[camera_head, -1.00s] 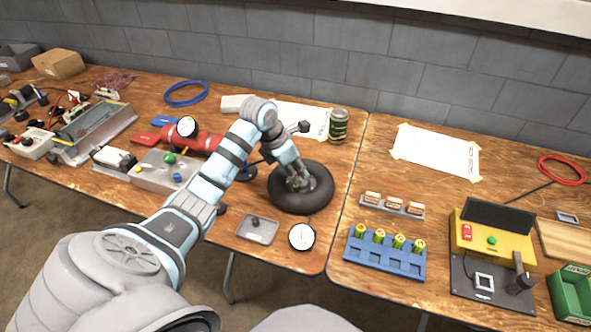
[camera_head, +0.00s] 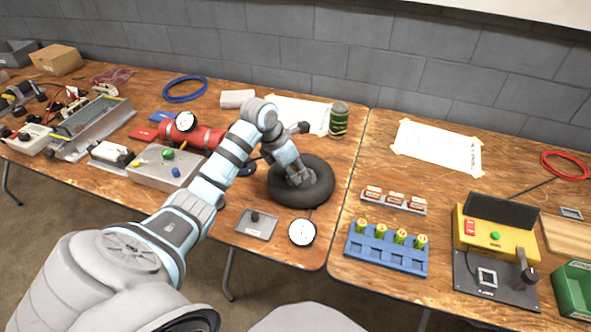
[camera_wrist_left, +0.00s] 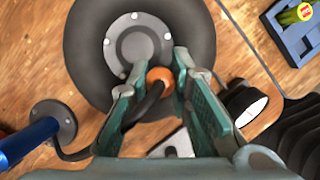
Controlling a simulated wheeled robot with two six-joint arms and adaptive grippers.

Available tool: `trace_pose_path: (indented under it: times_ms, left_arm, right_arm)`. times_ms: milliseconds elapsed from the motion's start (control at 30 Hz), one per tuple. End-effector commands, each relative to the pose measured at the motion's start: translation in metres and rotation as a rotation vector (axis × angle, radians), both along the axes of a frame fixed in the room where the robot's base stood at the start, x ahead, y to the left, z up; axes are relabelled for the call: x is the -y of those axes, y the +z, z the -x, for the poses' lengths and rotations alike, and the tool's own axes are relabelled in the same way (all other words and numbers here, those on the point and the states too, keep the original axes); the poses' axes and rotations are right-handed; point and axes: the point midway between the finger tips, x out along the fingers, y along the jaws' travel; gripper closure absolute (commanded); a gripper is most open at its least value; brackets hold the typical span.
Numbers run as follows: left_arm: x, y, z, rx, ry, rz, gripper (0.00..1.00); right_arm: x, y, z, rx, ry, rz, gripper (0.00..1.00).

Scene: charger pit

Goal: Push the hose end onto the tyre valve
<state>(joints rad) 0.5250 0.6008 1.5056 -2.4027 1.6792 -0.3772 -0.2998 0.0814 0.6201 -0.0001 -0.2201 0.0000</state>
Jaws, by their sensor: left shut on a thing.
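The black tyre (camera_head: 316,192) lies flat near the front of the left table; its grey hub (camera_wrist_left: 135,45) shows in the left wrist view. My left gripper (camera_head: 299,181) reaches down over the tyre's middle. In the wrist view its fingers (camera_wrist_left: 157,82) are shut on the hose end (camera_wrist_left: 160,76), an orange collar at the tip of a black hose (camera_wrist_left: 148,103). The hose end sits at the lower edge of the hub. The tyre valve is hidden there, so I cannot tell whether the two touch. My right gripper is not in view.
A round white gauge (camera_head: 302,232) and a small grey tray (camera_head: 257,223) lie in front of the tyre. A red cylinder (camera_head: 190,134) lies to the left. A blue battery holder (camera_head: 386,249) is on the right table.

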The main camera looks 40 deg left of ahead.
Motion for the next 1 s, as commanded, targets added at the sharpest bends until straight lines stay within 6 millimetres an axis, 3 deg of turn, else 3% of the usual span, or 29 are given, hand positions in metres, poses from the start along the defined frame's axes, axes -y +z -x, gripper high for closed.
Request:
trace_pose_path:
  times_ms: [133,167,300,667,1000]
  left_arm:
    - [0.000,-0.003,0.000,0.000,0.000,0.000,1.00]
    - [0.000,-0.002,0.000,0.000,0.000,0.000,0.76]
    - [0.000,-0.002,0.000,0.000,0.000,0.000,0.58]
    - [-0.002,0.006,0.002,0.002,0.002,-0.001,0.58]
    - [-0.015,0.085,0.033,0.004,0.001,-0.004,0.58]
  right_arm:
    - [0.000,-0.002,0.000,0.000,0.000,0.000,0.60]
    - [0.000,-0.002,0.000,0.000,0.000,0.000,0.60]
    - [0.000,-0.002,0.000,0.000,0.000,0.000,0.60]
    - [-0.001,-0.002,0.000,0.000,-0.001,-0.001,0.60]
    - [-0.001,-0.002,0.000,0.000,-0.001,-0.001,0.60]
